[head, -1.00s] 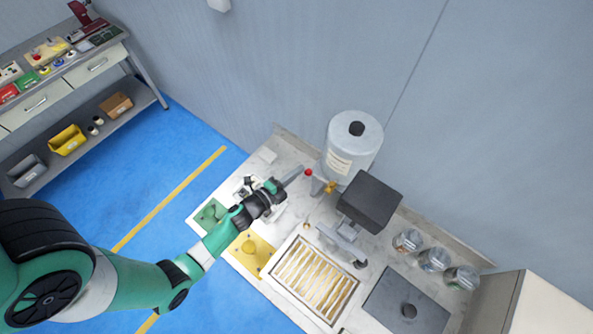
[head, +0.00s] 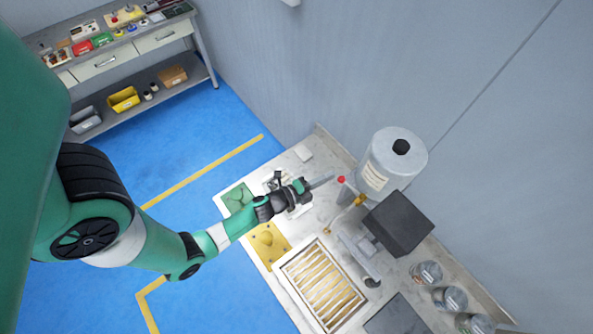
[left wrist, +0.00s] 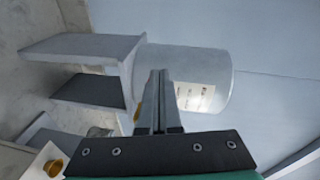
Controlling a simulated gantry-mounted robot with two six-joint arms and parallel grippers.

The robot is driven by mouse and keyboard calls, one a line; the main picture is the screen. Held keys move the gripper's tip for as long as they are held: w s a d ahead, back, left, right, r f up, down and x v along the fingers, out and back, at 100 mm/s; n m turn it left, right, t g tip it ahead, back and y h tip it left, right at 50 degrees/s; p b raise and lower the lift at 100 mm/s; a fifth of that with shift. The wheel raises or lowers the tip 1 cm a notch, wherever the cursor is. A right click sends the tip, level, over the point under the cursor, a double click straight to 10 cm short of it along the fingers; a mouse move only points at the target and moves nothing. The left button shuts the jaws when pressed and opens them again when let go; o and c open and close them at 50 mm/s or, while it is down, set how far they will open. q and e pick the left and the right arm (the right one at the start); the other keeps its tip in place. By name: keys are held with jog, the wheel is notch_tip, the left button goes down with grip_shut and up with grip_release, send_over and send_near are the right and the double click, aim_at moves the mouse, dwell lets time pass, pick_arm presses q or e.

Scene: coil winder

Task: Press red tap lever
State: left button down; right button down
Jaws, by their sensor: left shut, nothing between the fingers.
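The red tap lever knob (head: 341,179) shows in the head view at the near side of a large grey-white canister (head: 393,160). A brass tap (head: 359,201) sits just right of the knob. My left gripper (head: 331,177) is shut and empty, its fingertips just left of the red knob; whether they touch it I cannot tell. In the left wrist view the shut fingers (left wrist: 158,80) point at the labelled canister (left wrist: 212,88). A bit of brass shows beside the fingers. My right gripper is not in view.
A dark box-shaped head (head: 399,224) stands right of the tap. A slatted wooden tray (head: 286,270), a yellow plate (head: 268,243) and a green plate (head: 236,197) lie on the bench. Several glass jars (head: 427,274) stand along the back wall.

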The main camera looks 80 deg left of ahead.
pick_arm(q)
jog(key=s+a+r+p, duration=0.1)
jog(key=s+a+p, duration=0.2)
jog(key=s, duration=0.8)
jog(key=shift+s+a+r+p, duration=0.15)
jog(key=shift+a+r+p, duration=0.1)
jog(key=shift+r+p, duration=0.2)
jog(key=shift+d, duration=0.1)
